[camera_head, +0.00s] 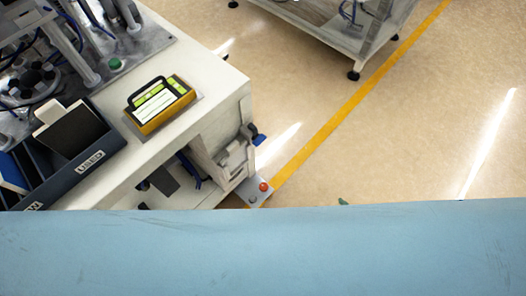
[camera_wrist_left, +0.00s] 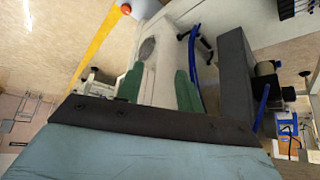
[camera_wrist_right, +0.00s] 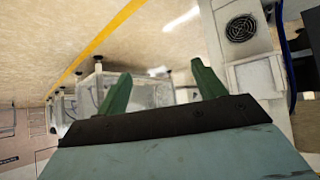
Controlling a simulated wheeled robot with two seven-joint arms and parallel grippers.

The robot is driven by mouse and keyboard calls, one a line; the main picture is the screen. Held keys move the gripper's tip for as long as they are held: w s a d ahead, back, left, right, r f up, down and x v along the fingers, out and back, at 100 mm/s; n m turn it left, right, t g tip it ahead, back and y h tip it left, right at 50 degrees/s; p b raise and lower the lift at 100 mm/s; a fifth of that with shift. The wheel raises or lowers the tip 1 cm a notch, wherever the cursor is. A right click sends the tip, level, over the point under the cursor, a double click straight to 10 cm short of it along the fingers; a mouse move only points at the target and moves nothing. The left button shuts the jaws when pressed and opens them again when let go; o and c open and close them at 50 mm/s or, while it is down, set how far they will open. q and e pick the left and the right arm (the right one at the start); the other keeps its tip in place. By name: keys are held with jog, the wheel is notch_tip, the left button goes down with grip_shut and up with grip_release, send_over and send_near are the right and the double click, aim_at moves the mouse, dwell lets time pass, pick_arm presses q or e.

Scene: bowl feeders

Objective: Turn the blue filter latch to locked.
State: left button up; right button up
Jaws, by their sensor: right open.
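A small blue part (camera_head: 258,139), which looks like the filter latch, sticks out from the right side of the white machine cabinet in the head view. It is too small there to tell its turn position. I cannot pick it out surely in either wrist view. My right gripper (camera_wrist_right: 163,85) is open and empty, with its green fingers wide apart before the cabinet's side and the floor. In the head view only a green tip (camera_head: 343,202) of it shows past my blue arm. My left gripper (camera_wrist_left: 157,82) is open, with the pale cabinet behind its fingers.
A yellow display (camera_head: 160,105) and dark bins (camera_head: 85,160) stand on the cabinet top (camera_head: 215,85). Blue hoses (camera_wrist_left: 194,45) hang near my left gripper. Floor (camera_head: 400,140) to the right is clear.

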jog(key=w+a+t+y+b, duration=0.2)
jog(key=w+b, duration=0.3)
jog(key=w, duration=0.1)
pick_arm(q)
jog(key=w+d+r+t+h+b, duration=0.1)
jog(key=w+d+r+t+b, duration=0.2)
jog(key=w+r+t+b, duration=0.55)
pick_arm(e)
jog(key=n+t+y+b, duration=0.2)
jog(key=n+y+b, duration=0.35)
jog(key=y, duration=0.35)
send_near(262, 142)
jog(key=b+x, duration=0.3)
jog(key=x, duration=0.5)
jog(key=shift+w, duration=0.15)
pick_arm(q)
notch_tip(262, 142, up, 24)
jog(key=s+d+t+h, duration=0.1)
jog(key=t+h, duration=0.3)
jog(key=t, duration=0.5)
jog(key=shift+s+d+f+h+b, duration=0.2)
jog(key=shift+d+h+b, duration=0.1)
jog(key=shift+d+b, duration=0.15)
pick_arm(e)
jog(key=shift+w+a+r, duration=0.15)
jog(key=shift+w+a, duration=0.3)
jog(key=shift+a, duration=0.1)
jog(key=c, duration=1)
